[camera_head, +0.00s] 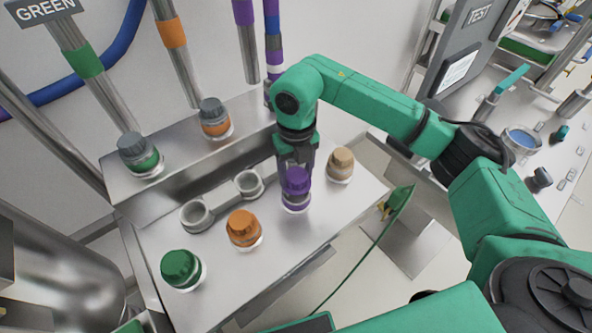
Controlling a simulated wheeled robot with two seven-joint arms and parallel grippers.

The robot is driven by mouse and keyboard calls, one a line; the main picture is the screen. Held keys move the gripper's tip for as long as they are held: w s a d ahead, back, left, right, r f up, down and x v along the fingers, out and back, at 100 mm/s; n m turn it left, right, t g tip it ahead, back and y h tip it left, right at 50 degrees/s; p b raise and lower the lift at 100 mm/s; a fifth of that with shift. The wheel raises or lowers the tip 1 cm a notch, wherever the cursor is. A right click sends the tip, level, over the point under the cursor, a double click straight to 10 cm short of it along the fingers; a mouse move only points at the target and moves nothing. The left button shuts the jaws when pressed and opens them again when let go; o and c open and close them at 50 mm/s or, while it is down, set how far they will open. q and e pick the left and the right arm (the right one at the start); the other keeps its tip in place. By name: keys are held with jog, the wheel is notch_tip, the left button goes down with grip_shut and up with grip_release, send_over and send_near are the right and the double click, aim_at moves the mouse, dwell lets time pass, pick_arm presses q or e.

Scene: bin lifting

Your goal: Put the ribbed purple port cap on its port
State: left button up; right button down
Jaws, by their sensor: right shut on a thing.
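The purple port cap (297,183) is in the head view, in the jaws of my right gripper (297,172), which points down from above. The gripper is shut on the cap. Directly below the cap is a pale round port rim (296,208) with purple showing just above it, at the right part of the steel bench. The cap looks upright and lined up over this rim; I cannot tell whether it is seated or slightly above. The fingers hide part of the cap's top. My left gripper is not in view.
A green cap (181,268), an orange cap (244,227) and a tan cap (340,162) stand on the steel bench (222,280). Two open grey cups (196,216) sit behind them. Grey-topped fittings (138,151) stand on the raised back ledge, with pipes beyond.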

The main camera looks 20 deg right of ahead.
jog(key=shift+f+b, duration=0.3)
jog(key=shift+f, duration=0.3)
jog(key=shift+f+b, duration=0.5)
jog(key=shift+b, duration=0.05)
jog(key=shift+f+b, duration=0.5)
jog(key=shift+f, duration=0.05)
dwell(0.4)
grip_release()
